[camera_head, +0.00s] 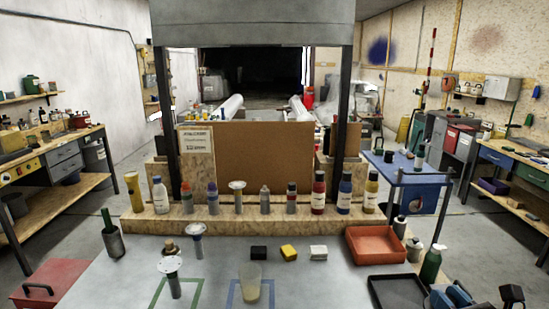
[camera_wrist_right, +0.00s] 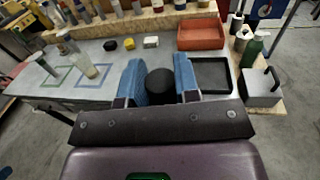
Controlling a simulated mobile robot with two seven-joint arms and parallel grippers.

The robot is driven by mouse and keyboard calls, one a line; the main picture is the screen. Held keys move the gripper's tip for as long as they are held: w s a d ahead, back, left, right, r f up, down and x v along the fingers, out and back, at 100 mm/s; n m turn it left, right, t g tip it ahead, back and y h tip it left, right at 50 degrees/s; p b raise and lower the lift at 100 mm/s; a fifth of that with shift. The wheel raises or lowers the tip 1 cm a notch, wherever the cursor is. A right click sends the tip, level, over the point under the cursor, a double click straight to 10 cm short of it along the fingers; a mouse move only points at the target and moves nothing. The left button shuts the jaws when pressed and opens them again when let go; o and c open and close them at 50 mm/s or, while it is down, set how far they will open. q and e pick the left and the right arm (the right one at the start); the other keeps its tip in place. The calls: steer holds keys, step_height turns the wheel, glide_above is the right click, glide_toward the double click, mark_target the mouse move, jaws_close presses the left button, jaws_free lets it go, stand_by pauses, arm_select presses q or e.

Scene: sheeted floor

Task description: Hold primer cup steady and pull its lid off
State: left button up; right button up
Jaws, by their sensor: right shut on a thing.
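A pale translucent cup (camera_head: 251,284), which looks like the primer cup, stands inside a blue outlined square on the grey table. It also shows in the right wrist view (camera_wrist_right: 90,71). I cannot make out a lid on it. My right gripper (camera_head: 453,297) is at the front right of the table, well away from that cup. In the right wrist view its blue fingers (camera_wrist_right: 160,84) are shut on a dark round thing (camera_wrist_right: 160,81) between them. I cannot tell whether that thing is a lid. My left gripper is not in view.
An orange tray (camera_head: 374,258) and a black tray (camera_head: 397,292) lie on the right, near a green bottle (camera_head: 431,264). Black, yellow and white blocks (camera_head: 289,253) lie behind the cup. Bottles line a wooden ledge (camera_head: 240,222) behind.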

steer(key=shift+s+d+f+m+h, duration=0.1)
steer(key=shift+d+f+m+h, duration=0.15)
steer(key=shift+f, duration=0.3)
steer(key=shift+d+f+m+h, duration=0.15)
steer(key=shift+d+f+h, duration=0.1)
steer(key=shift+f, duration=0.25)
steer(key=shift+a+f+h, duration=0.15)
steer(key=shift+a+f, duration=0.15)
steer(key=shift+a, duration=0.25)
steer(key=shift+a+f+h, duration=0.15)
steer(key=shift+a+f, duration=0.1)
steer(key=shift+a, duration=0.25)
arm_select(q)
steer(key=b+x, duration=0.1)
steer(key=b, duration=0.2)
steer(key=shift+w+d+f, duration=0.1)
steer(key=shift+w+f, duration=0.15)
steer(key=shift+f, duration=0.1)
arm_select(e)
steer(key=a+f+m+h, duration=0.1)
steer(key=a+f, duration=0.1)
steer(key=a, duration=0.9)
steer(key=shift+w+a+f, duration=0.25)
steer(key=shift+a+f, duration=0.15)
steer(key=shift+r, duration=0.1)
